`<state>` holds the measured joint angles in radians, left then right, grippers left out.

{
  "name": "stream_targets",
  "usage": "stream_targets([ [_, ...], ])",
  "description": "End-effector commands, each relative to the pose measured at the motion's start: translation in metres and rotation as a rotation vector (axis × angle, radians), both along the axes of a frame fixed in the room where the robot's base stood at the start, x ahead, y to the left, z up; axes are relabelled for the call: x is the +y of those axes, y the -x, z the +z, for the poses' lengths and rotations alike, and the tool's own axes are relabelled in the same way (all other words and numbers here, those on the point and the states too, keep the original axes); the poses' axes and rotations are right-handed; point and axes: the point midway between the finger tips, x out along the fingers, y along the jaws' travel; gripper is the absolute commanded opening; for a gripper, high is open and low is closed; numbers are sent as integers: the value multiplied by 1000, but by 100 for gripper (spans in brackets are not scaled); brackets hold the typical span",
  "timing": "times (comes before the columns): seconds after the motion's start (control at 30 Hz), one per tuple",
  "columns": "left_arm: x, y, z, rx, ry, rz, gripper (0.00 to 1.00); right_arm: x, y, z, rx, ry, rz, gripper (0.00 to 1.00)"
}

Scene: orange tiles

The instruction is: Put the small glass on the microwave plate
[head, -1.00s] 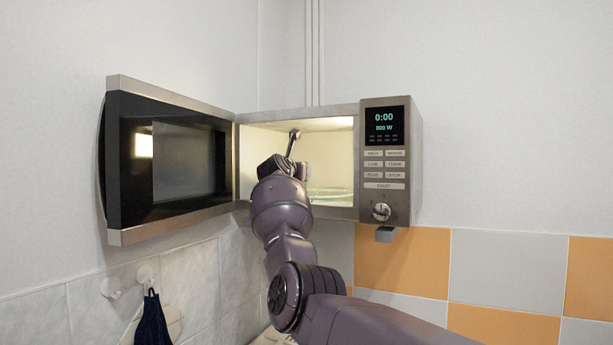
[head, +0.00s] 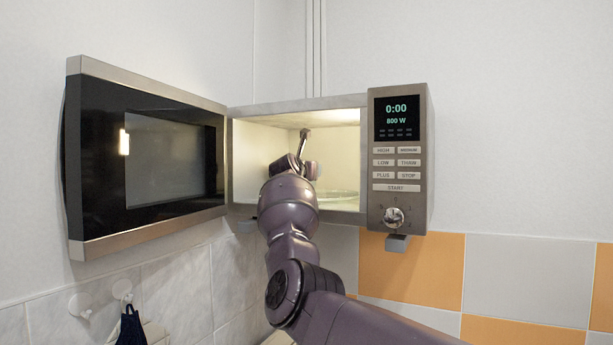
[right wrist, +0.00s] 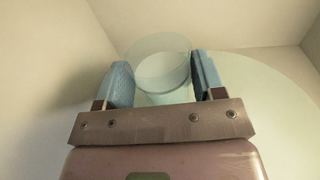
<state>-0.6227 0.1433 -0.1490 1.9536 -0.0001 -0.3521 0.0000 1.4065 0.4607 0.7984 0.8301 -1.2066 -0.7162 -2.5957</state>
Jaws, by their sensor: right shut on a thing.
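The small glass (right wrist: 162,62) is clear and shows in the right wrist view between the blue finger pads of my right gripper (right wrist: 162,82), which is shut on it. The microwave plate (right wrist: 265,85) is a pale glass disc, seen behind and to the right of the glass. In the head view the plate (head: 338,194) lies on the floor of the open microwave (head: 345,105). My right arm reaches into the cavity, and its wrist hides the plate's left part and most of the gripper. I cannot tell whether the glass touches the plate. My left gripper is out of view.
The microwave door (head: 150,160) stands open to the left. The control panel (head: 397,155) is right of the opening and reads 0:00. The cavity walls are close around my gripper. A dark cloth (head: 131,328) hangs from a wall hook at the lower left.

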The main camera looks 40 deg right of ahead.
Motion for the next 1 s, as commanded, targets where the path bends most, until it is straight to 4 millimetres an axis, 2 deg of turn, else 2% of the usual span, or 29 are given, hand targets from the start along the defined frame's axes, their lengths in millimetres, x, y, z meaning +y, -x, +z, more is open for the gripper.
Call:
stream_targets([
  [0.07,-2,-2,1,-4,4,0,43,-2,2,1,-4,0,0,26],
  [0.2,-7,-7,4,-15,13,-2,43,-8,4,-12,0,1,-2,26],
  [0.4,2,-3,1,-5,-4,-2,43,-10,5,-14,-2,2,-2,26],
  [0.57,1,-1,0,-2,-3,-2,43,-10,5,-14,-1,2,-3,26],
  [0.6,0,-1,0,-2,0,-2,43,-10,5,-15,0,1,-2,67],
  [0.7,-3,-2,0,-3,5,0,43,-9,5,-15,0,1,-2,82],
  [0.77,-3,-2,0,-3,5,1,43,-9,5,-15,0,1,-2,88],
  [1.0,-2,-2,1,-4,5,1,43,-9,5,-15,0,1,-2,88],
])
